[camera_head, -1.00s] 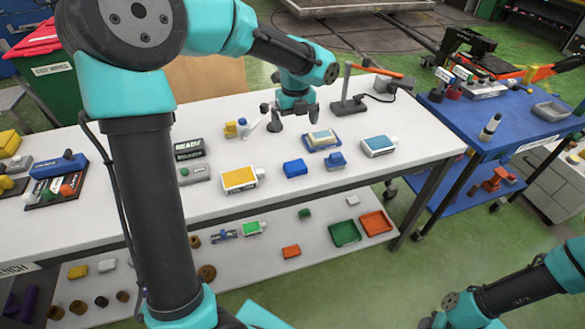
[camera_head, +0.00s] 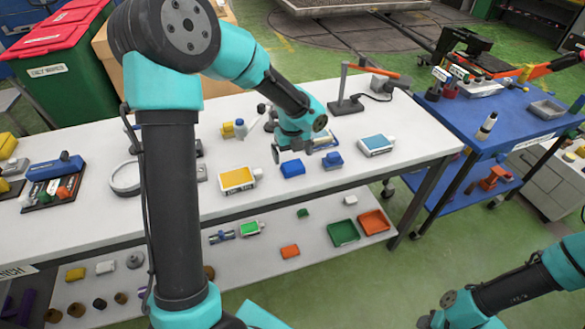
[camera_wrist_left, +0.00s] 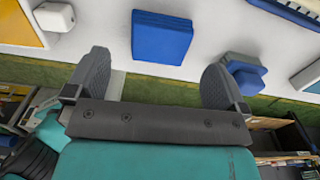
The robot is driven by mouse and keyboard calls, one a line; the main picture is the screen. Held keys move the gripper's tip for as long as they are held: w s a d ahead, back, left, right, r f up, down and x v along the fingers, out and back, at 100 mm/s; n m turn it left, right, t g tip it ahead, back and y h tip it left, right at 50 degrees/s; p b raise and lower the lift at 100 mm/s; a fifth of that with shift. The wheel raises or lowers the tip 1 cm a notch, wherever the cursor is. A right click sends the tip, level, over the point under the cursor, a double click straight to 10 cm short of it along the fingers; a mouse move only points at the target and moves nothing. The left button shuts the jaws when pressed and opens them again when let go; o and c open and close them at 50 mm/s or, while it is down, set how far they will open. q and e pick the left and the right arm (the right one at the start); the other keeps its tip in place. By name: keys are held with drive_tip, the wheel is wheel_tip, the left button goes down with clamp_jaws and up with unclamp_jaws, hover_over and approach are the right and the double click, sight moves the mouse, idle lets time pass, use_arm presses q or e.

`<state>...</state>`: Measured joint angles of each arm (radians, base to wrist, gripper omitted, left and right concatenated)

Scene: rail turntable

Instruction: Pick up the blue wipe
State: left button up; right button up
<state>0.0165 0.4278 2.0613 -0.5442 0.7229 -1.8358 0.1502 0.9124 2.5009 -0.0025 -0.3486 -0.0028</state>
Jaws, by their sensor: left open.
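The blue wipe (camera_head: 292,168) is a small folded blue pad lying flat on the white bench, near the middle. It also shows in the left wrist view (camera_wrist_left: 162,37), at the top centre. My left gripper (camera_head: 292,152) is just above and behind the wipe, pointing down. In the left wrist view my left gripper (camera_wrist_left: 158,77) has its two dark fingers wide apart with nothing between them, and the wipe lies beyond the gap between their tips. My right arm is at the lower right, and its end is cut by the bottom edge.
A blue capped block (camera_head: 332,160) sits just right of the wipe, near one finger. A yellow-labelled container (camera_head: 237,180) is to the left, and a blue-labelled one (camera_head: 376,144) to the right. A tray behind is partly hidden. The bench's front edge is close by.

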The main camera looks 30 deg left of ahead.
sight(293, 165)
use_arm(q)
drive_tip(key=shift+f, duration=0.15)
drive_tip(key=shift+f, duration=2.55)
drive_tip(key=c, duration=0.9)
